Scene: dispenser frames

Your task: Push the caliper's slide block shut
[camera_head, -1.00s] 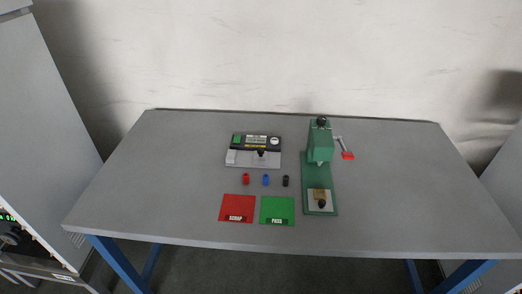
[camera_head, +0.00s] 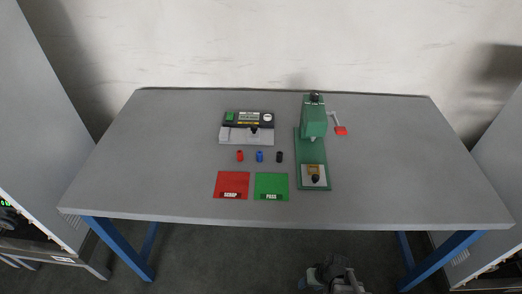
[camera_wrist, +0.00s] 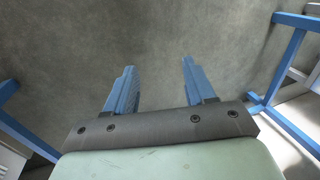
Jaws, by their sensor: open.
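The caliper (camera_head: 247,129) lies at the back middle of the grey table in the head view. It has a dark display panel with a green patch and a light grey bed in front. A small black knob (camera_head: 254,129) stands on the bed, probably on the slide block; the gap at the jaws is too small to tell. My gripper shows in the wrist view (camera_wrist: 155,95) with two blue fingers wide apart and nothing between them. It points at the bare floor, away from the caliper. In the head view my arm shows at the bottom, below the table's front edge.
A green press (camera_head: 313,120) with a red-tipped lever (camera_head: 341,131) stands right of the caliper. Red (camera_head: 240,156), blue (camera_head: 259,156) and black (camera_head: 279,157) small cylinders stand in front of it. A red SCRAP mat (camera_head: 231,184) and a green PASS mat (camera_head: 271,185) lie nearer. The table (camera_head: 400,170) is clear at both sides.

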